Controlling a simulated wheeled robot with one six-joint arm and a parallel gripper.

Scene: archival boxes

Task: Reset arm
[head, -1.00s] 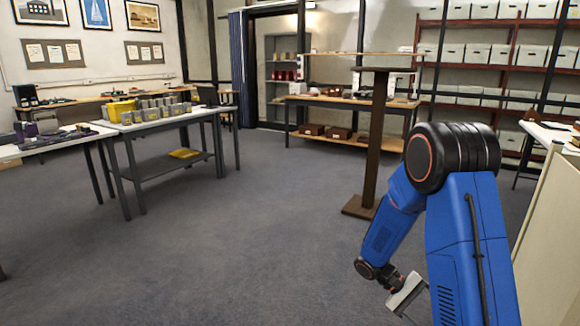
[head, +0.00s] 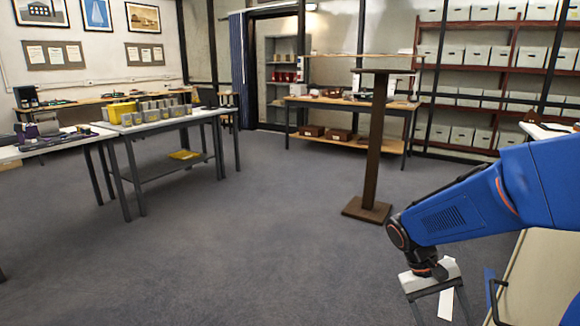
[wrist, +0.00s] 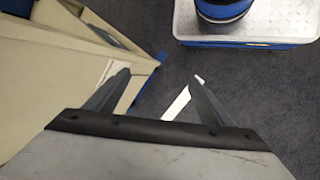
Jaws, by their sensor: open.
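My gripper (head: 437,312) hangs at the lower right of the head view, pointing down, at the end of my blue arm. Its two dark fingers stand apart in the wrist view (wrist: 159,82), with carpet and the edge of a beige panel behind them. A narrow white strip (wrist: 176,104) shows near the right finger; I cannot tell what it is or how far off. Nothing is visibly held between the fingers.
A beige panel (head: 540,275) stands close at the right, also large at the left of the wrist view. A brown pedestal stand (head: 373,150) rises ahead. A table with tins (head: 178,124) stands left. Open carpet (head: 230,250) fills the middle.

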